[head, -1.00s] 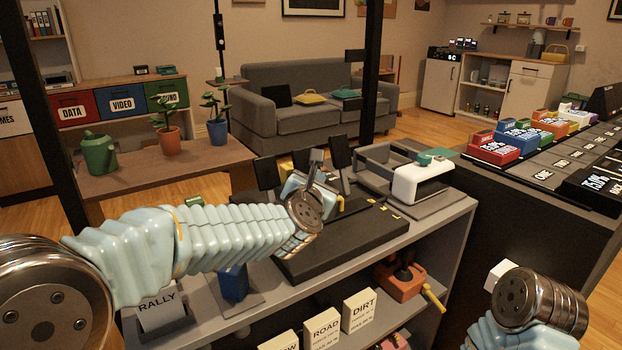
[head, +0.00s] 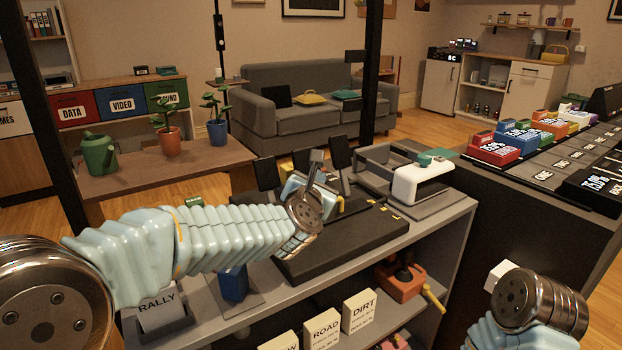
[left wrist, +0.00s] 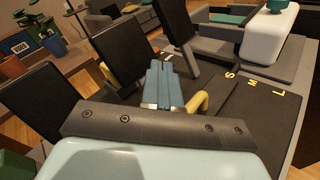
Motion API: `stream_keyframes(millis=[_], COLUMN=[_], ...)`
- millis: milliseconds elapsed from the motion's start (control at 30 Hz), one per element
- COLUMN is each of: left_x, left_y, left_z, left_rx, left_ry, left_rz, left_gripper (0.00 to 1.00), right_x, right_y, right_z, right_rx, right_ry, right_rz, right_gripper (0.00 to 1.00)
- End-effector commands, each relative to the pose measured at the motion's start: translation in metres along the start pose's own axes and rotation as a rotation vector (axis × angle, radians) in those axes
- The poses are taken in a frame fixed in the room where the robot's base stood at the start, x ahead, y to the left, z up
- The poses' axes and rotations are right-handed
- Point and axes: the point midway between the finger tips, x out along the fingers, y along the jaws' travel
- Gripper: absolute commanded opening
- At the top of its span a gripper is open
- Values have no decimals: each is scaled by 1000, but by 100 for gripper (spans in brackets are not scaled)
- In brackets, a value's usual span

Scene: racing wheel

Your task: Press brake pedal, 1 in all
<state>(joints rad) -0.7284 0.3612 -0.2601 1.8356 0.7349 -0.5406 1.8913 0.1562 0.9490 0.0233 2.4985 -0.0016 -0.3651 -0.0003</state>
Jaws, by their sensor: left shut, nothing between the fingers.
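Three upright black pedals stand in a row on a dark base: left pedal (left wrist: 38,108), middle pedal (left wrist: 120,50) and right pedal (left wrist: 176,32) in the left wrist view. The left pedal (head: 267,173) and right pedal (head: 341,153) also show in the head view, where my gripper partly hides the middle one. No label tells which is the brake. My left gripper (head: 317,157) is shut and empty, its blue fingers (left wrist: 168,82) pointing between the middle and right pedals. I cannot tell whether they touch a pedal.
The dark base (head: 350,240) sits on a grey shelf unit (head: 455,212). A yellow curved part (left wrist: 203,101) is close right of my left fingers. A white and grey device (head: 422,183) stands right of the pedals. A dark counter (head: 530,220) with coloured boxes is farther right.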

Motion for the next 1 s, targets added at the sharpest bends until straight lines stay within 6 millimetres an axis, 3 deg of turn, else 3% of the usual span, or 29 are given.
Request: stream_keyframes(millis=[1000], left_x=[6], left_y=[4], left_z=[-4], left_rx=[0], left_ry=[0], left_rz=[0], left_gripper=[0], right_x=[9], right_y=[3], right_z=[0], right_rx=[0], right_ry=[0], right_rz=[0], right_gripper=[43])
